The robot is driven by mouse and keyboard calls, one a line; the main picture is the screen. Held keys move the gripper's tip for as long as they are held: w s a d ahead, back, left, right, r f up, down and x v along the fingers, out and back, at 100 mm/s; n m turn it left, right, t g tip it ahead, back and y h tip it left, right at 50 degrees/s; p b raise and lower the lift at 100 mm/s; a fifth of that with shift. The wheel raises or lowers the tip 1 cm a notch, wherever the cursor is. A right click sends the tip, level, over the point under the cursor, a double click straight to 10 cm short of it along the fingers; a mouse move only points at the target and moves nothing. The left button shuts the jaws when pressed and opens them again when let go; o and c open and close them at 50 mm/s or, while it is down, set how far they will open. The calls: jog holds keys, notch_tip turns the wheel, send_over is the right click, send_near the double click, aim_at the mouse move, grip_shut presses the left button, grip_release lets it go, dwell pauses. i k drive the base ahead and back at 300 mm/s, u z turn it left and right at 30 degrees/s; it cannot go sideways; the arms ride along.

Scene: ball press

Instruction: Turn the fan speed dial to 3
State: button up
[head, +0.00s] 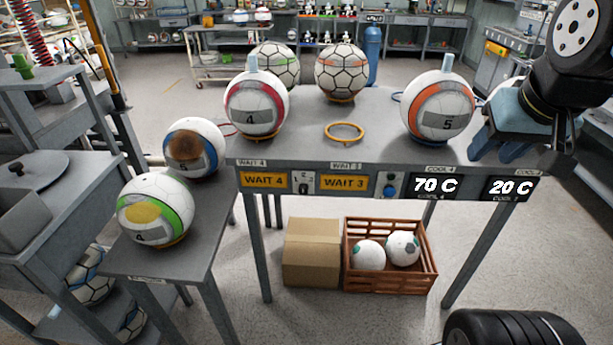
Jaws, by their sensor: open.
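A small pale plate with number marks (303,182) is on the front face of the grey bench, between the yellow WAIT 4 and WAIT 3 signs. It looks like the fan speed dial; its setting is too small to read. A round blue knob or button (390,187) is on another small panel, right of the WAIT 3 sign. My gripper (513,153) is at the bench's right end, partly hidden by my dark wrist. It is open, well to the right of both controls and apart from them.
Balls stand on the bench (385,145), including a red-banded ball (256,104) and an orange-banded ball (438,106). A yellow ring (344,131) lies empty between them. Displays read 70 C (435,186) and 20 C (510,188). A cardboard box (311,255) and crate (390,282) sit below.

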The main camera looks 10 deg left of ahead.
aim_at(303, 190)
jog(key=u, duration=1.2)
jog(key=i, duration=0.1)
jog(key=z, duration=2.75)
jog(key=k, duration=1.15)
jog(key=u, duration=1.65)
